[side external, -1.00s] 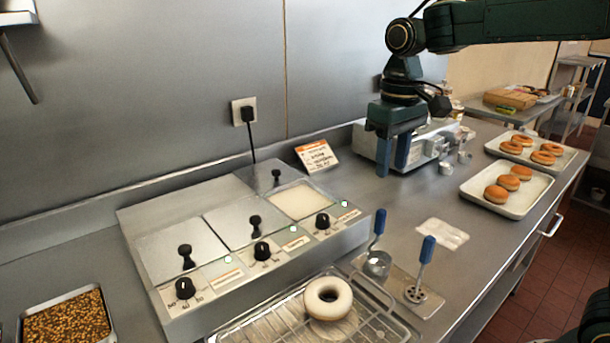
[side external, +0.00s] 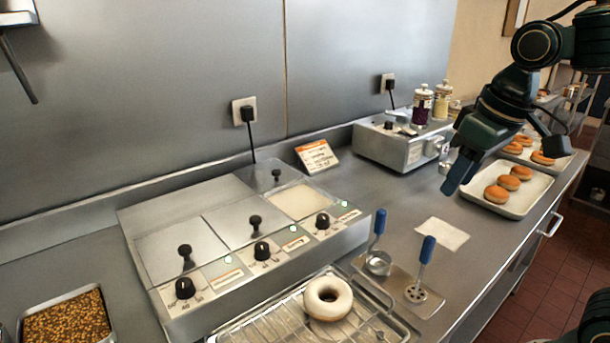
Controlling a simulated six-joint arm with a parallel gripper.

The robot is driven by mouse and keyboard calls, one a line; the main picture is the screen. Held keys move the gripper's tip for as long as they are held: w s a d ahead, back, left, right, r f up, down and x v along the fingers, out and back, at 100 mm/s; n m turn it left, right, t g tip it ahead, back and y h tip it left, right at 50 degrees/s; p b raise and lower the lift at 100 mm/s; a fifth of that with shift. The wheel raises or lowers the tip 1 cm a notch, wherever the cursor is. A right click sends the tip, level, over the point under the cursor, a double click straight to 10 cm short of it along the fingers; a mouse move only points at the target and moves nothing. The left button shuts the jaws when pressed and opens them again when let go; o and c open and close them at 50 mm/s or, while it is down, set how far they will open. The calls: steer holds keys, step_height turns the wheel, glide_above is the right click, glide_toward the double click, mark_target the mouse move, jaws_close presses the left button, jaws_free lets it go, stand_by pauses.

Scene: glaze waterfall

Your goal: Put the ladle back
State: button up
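The ladle (side external: 379,264), a small steel cup with an upright blue handle, stands on a steel rest plate (side external: 400,282). A second blue-handled tool (side external: 416,293) with a perforated disc stands on the same plate, to the right. My gripper (side external: 455,188) is above the counter, up and to the right of the ladle and apart from it. Its blue fingers are seen nearly edge-on and overlap, so their gap is hidden. No object shows between them.
A three-lid glaze warmer (side external: 345,250) stands left of the ladle, with its right well open and pale glaze inside. A white-glazed donut (side external: 327,311) sits on a wire rack (side external: 268,330). A white cloth (side external: 442,234) lies right of the ladle. A tray (side external: 530,196) holds plain donuts.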

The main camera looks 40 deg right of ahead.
steer(key=s+f+t, duration=0.2)
steer(key=s+f, duration=0.1)
steer(key=s, duration=0.5)
steer(key=shift+d+f, duration=0.2)
steer(key=shift+f, duration=0.1)
stand_by(0.4)
